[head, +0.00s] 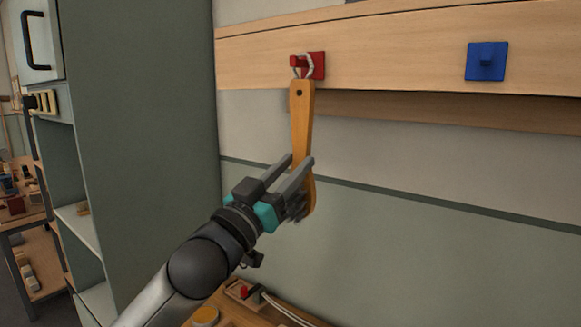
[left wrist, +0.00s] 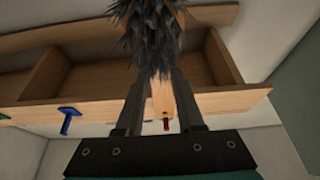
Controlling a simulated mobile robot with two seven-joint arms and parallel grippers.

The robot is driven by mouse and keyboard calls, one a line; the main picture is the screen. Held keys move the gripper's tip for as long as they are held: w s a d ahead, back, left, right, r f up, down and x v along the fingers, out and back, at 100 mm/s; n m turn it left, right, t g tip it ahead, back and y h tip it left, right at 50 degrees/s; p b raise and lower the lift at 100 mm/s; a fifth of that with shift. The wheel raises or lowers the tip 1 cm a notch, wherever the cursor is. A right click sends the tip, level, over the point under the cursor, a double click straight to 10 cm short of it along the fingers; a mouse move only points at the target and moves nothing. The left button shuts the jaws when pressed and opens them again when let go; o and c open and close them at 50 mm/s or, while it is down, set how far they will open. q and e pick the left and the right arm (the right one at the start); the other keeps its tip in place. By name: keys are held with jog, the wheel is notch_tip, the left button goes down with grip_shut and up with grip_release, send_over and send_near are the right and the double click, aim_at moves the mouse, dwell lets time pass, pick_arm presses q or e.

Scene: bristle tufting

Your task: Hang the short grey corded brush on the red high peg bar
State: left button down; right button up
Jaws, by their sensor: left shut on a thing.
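The brush (head: 301,125) has a flat wooden handle and a pale cord loop (head: 302,67) at its top end. It hangs nearly upright with the handle up. The loop is at the red peg (head: 312,65) on the wooden bar and appears to be around it. My left gripper (head: 303,165) is shut on the lower part of the brush. In the left wrist view, the brush's grey bristles (left wrist: 150,35) show above the fingers (left wrist: 158,85), and the red peg (left wrist: 166,125) shows beyond them. My right gripper is in neither view.
A blue peg (head: 487,61) is on the same wooden bar (head: 400,50) to the right. A tall grey-green cabinet (head: 140,120) stands close on the left. A wooden tray with a red item (head: 243,291) lies below. In the left wrist view, a green peg (left wrist: 5,117) shows at the left edge.

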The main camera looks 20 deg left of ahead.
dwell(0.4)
pick_arm(q)
jog(key=shift+c, duration=2.2)
grip_release()
jog(key=b+v, duration=0.2)
jog(key=v, duration=0.5)
